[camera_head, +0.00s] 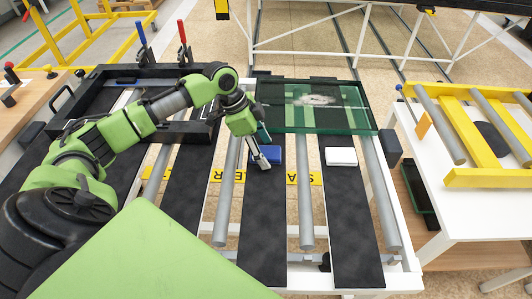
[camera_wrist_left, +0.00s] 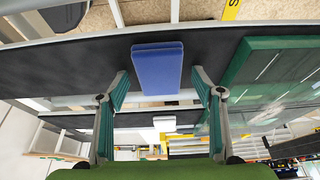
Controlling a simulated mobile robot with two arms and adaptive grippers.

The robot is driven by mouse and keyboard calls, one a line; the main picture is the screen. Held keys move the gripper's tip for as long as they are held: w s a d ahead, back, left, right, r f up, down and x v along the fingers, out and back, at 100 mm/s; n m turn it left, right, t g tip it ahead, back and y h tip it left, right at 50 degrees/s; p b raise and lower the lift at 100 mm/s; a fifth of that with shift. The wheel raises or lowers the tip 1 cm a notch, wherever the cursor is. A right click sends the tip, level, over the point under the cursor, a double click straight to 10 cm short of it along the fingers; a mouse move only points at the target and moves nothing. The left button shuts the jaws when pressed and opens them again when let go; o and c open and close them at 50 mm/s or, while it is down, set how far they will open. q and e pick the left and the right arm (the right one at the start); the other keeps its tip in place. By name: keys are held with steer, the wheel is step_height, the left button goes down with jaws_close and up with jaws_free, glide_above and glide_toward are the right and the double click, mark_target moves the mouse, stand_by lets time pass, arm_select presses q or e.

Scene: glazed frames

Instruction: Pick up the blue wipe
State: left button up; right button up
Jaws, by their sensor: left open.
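The blue wipe (camera_head: 273,153) is a flat blue block lying on a dark strip of the table, just in front of the glass pane. My left gripper (camera_head: 259,162) is right over its left part and hides some of it. In the left wrist view, the blue wipe (camera_wrist_left: 157,68) lies between the lines of the two fingers and a little beyond their tips. The left gripper (camera_wrist_left: 160,84) is open there, with clear gaps on both sides of the wipe and nothing held. My right gripper is in neither view.
A white block (camera_head: 341,156) lies on the dark strip to the right. A green-edged glass pane (camera_head: 350,119) lies behind the wipe. A black frame (camera_head: 92,85) with red and blue handled clamps stands at the left. Grey rollers (camera_head: 305,190) run between the strips.

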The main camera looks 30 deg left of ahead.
arm_select(q)
steer(key=shift+f+p, duration=0.2)
steer(key=shift+p, duration=0.15)
stand_by(0.6)
steer(key=shift+s, duration=0.1)
steer(key=c, duration=1)
